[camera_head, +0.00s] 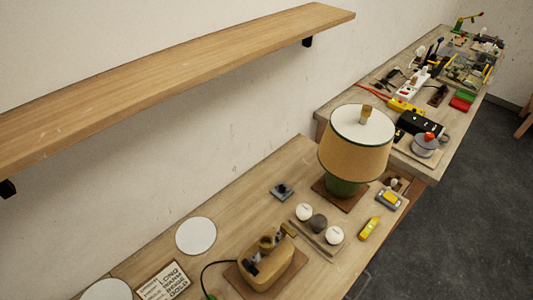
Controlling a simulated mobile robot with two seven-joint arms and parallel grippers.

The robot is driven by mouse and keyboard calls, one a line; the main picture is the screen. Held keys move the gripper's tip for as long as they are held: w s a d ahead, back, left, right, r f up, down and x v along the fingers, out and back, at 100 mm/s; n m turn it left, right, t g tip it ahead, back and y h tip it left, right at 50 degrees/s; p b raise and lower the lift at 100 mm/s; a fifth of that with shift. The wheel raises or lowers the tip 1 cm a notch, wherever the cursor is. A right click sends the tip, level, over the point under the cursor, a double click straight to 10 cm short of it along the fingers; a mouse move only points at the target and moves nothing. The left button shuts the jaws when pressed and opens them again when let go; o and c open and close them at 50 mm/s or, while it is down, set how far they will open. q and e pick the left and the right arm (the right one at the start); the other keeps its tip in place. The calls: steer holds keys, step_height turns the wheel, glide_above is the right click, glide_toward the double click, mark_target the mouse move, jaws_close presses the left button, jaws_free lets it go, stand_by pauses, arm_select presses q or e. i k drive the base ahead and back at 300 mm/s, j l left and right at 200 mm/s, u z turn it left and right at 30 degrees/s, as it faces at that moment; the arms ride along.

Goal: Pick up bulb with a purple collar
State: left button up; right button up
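Three round bulbs sit in a row on a tray (313,240) on the near table: a white bulb (304,211), a dark grey bulb (318,223) and another white bulb (334,236). Their collars are hidden or too small to make out, so I cannot tell which has a purple one. A small pale object (394,182), possibly a bulb, stands by the table's right edge. Neither of my grippers is in view.
A lamp with a tan shade (353,155) stands behind the bulbs. A yellow tool (370,228) lies right of them, a wooden device (266,266) in front. White discs (196,236) lie left. A cluttered second table (333,112) is behind; a shelf (180,75) hangs above.

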mark_target(335, 235)
steer(key=i+l+u, duration=0.25)
steer(key=l+u, duration=0.25)
steer(key=i+l+u, duration=0.25)
steer(key=l, duration=0.15)
steer(key=k, duration=0.1)
